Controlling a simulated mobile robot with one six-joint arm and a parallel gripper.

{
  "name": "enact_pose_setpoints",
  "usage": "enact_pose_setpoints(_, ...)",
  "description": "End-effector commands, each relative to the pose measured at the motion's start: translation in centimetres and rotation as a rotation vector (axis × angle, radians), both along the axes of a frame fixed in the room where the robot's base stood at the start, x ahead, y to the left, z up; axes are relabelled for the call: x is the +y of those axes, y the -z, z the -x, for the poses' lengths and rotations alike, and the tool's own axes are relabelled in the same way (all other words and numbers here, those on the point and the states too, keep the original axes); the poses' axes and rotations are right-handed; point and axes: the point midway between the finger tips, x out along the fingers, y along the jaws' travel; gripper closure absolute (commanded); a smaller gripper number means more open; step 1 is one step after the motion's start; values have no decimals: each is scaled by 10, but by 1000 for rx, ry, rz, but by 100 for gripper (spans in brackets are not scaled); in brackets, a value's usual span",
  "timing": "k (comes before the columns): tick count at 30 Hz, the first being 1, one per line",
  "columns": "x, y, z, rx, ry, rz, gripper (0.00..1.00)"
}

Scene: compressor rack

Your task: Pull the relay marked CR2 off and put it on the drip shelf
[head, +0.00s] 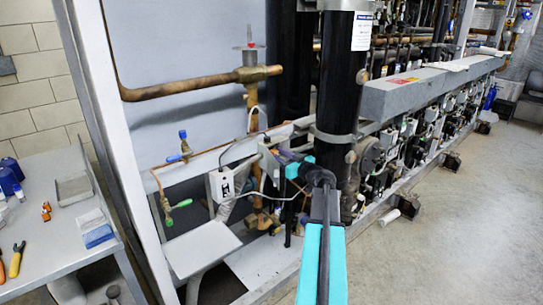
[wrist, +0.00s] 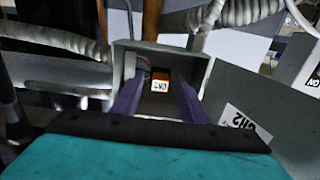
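In the wrist view, the relay (wrist: 161,79) is a small orange block with a white label, inside an open grey box (wrist: 123,58). A white tag reading CR2 (wrist: 240,123) is on the grey panel beside it. My gripper (wrist: 161,98) is open, its two purple fingers reaching into the box on either side of the relay; I cannot tell whether they touch it. In the head view, my gripper (head: 282,157) is at a grey box (head: 268,158) beside the black pipe, and the relay is hidden. A pale flat shelf (head: 200,247), apparently the drip shelf, is lower left and looks empty.
A second grey box (head: 220,185) is left of my gripper. A copper pipe (head: 190,85) and a thick black pipe (head: 340,90) stand close by. A bench (head: 50,225) with tools is at far left.

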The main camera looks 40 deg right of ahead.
Motion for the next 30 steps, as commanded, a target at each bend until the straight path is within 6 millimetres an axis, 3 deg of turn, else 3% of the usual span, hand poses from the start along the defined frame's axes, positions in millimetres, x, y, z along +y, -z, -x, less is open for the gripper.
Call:
enact_pose_setpoints(17,0,0,0,0,0,-1,60)
enact_pose_setpoints(24,0,0,0,0,0,-1,100)
enact_pose_setpoints(30,1,0,0,0,-1,-1,100)
